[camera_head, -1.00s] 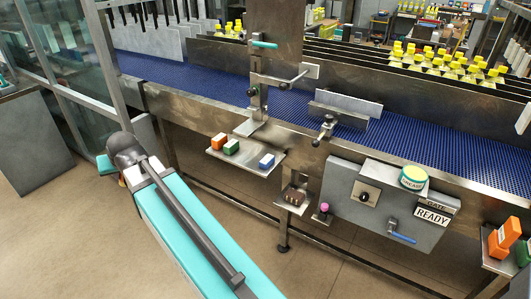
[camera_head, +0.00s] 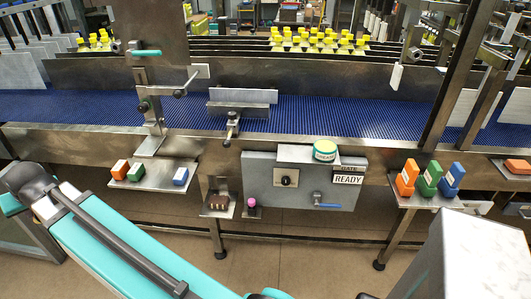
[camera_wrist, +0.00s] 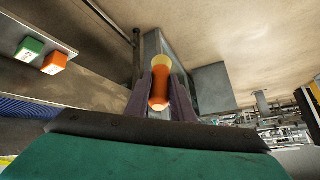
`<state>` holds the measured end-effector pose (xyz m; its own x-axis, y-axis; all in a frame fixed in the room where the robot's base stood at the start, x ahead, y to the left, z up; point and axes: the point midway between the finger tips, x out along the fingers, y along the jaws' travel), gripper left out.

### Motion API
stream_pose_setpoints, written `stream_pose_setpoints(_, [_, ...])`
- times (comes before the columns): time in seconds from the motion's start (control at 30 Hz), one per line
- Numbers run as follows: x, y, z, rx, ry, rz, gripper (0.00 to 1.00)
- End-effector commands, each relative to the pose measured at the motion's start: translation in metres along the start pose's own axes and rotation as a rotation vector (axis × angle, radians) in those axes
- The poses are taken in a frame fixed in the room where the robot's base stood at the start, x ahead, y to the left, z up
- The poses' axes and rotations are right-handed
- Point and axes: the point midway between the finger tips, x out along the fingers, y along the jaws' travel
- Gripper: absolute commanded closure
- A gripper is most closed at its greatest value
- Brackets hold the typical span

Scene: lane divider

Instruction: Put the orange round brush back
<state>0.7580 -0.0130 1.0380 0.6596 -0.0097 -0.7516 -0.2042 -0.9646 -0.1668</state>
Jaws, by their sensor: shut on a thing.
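My gripper (camera_wrist: 159,98) is shut on the orange round brush (camera_wrist: 158,92) in the wrist view. The brush has an orange body and a pale yellow end pointing away from the wrist camera; my dark fingers stand on both sides of it. In the head view my teal arm crosses the lower left, and neither the fingers nor the brush can be made out there. The hold is away from the machine's front, over open floor as far as the wrist view shows.
The conveyor (camera_head: 330,112) runs behind. On its front are a shelf with orange, green and blue blocks (camera_head: 150,178), a small bracket with a brown item (camera_head: 217,201), a pink-topped item (camera_head: 252,203), the READY panel (camera_head: 265,185) and a right shelf with angled blocks (camera_head: 428,180).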

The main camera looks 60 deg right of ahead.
Motion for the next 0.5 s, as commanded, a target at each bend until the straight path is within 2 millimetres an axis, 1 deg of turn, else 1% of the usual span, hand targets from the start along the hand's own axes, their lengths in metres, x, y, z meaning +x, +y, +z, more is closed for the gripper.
stream_pose_setpoints(0.2, [0.0, -0.006, 0.004, 0.002, -0.008, 0.006, 1.0])
stream_pose_setpoints(0.33, [0.0, -0.005, 0.01, 0.028, -0.026, 0.042, 1.0])
stream_pose_setpoints(0.43, [-0.001, 0.004, 0.017, 0.069, -0.04, 0.09, 1.0])
stream_pose_setpoints(0.5, [-0.002, 0.015, 0.022, 0.111, -0.046, 0.132, 1.0])
